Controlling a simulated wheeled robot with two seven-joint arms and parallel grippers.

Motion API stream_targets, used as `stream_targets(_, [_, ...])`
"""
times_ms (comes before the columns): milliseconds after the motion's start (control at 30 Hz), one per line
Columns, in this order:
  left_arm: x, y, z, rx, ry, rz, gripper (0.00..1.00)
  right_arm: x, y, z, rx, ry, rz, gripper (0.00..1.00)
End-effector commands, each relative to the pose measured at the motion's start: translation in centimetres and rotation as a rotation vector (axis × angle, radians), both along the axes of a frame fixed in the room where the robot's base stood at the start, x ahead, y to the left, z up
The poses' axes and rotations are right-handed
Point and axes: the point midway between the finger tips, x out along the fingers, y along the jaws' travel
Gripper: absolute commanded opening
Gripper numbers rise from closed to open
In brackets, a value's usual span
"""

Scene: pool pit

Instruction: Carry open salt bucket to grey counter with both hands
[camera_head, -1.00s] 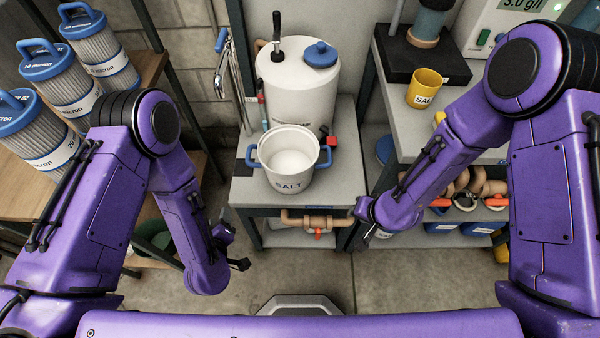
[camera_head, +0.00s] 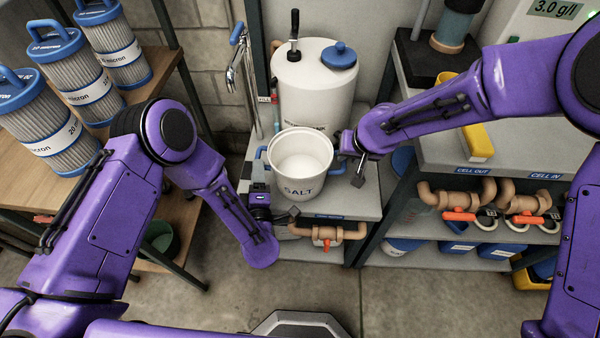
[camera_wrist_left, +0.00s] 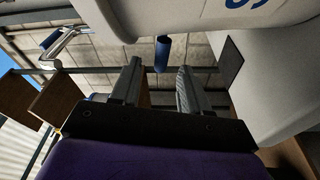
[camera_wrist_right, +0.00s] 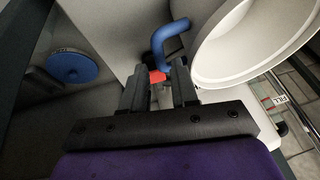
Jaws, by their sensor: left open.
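The open white salt bucket (camera_head: 300,188) stands upright on a grey-topped stand (camera_head: 355,207), filled with white salt. Its left blue handle (camera_head: 262,158) also shows in the left wrist view (camera_wrist_left: 162,52), just ahead of the fingertips. My left gripper (camera_head: 272,210) is open and empty, low at the bucket's left front. My right gripper (camera_head: 354,168) is open beside the bucket's right side. The right blue handle (camera_wrist_right: 168,42) lies just beyond its fingertips in the right wrist view; my gripper partly hides it in the head view. The grey counter (camera_head: 430,135) is at the right.
A white tank (camera_head: 312,90) with a blue cap stands behind the bucket. Brown pipes with orange valves (camera_head: 458,215) run below the counter's front edge. Filter cartridges (camera_head: 48,125) stand on a wooden shelf at left. A yellow object (camera_head: 478,142) lies on the counter.

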Motion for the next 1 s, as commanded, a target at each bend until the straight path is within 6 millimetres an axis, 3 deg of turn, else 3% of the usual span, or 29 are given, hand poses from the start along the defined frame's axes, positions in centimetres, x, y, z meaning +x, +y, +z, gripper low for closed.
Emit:
stream_targets(100, [2.3,0.5,0.1,-0.002,-0.002,0.006,0.46,0.8,0.4,-2.2,0.0,0.003,0.001,0.28])
stream_targets(300, [5.0,0.9,0.2,0.0,0.0,0.001,0.46,1.9,0.8,-4.7,0.0,0.001,-0.001,0.28])
stream_targets(700, [5.9,1.0,0.2,0.002,0.001,-0.001,0.46,2.3,0.9,-5.5,0.001,0.0,-0.001,0.28])
stream_targets(733, [5.9,1.0,0.2,0.002,0.001,-0.001,0.39,2.3,0.9,-5.5,0.001,0.0,-0.001,0.22])
stream_targets(800, [5.9,1.0,0.2,0.002,0.001,-0.001,0.16,2.3,0.9,-5.5,0.001,0.0,-0.001,0.0])
stream_targets(867, [5.9,1.0,0.2,0.002,0.002,-0.001,0.0,2.3,0.9,-5.5,0.001,0.0,0.0,0.0])
stream_targets(1000, [5.9,1.0,0.2,0.002,0.002,-0.001,0.0,2.3,0.9,-5.4,0.001,0.0,0.0,0.0])
